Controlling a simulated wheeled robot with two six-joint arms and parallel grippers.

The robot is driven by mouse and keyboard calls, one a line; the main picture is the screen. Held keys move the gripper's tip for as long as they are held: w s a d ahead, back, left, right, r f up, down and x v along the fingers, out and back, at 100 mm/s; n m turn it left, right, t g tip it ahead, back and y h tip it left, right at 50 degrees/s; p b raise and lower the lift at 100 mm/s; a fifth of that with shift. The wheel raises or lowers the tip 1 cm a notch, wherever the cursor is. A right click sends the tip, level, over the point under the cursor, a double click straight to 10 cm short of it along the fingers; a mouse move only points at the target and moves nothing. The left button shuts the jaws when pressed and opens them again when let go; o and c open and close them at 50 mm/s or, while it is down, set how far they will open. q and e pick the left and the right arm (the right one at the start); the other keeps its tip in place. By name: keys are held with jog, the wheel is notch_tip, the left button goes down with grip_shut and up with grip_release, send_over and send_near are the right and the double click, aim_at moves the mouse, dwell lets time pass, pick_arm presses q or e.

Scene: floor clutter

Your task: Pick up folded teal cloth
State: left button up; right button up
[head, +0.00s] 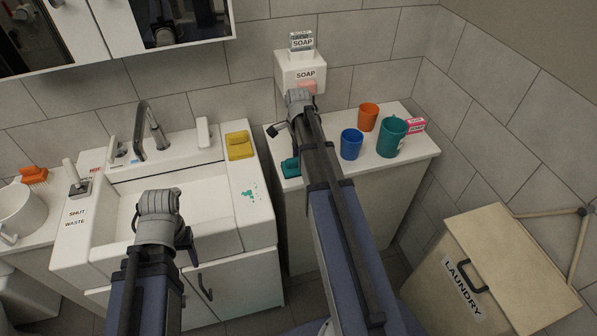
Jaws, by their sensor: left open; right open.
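A small teal item (289,168), which looks like the folded teal cloth, lies at the left front edge of the white cabinet top. My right forearm crosses over its right side and hides part of it. My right gripper (293,112) is open and beyond the cloth, near the soap dispenser on the wall; its fingertips are hard to make out. My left gripper (159,203) is open and empty, in front of the sink basin and apart from the cloth.
An orange cup (368,117), a blue cup (351,144), a teal cup (390,138) and a pink-and-white box (416,125) stand right of my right arm. The soap dispenser (300,73) is behind. A yellow sponge-like item (239,145) and teal spots (249,193) are beside the sink. A laundry bin (500,262) stands right.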

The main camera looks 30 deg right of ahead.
jog(key=shift+f, duration=0.25)
grip_shut()
dwell(0.3)
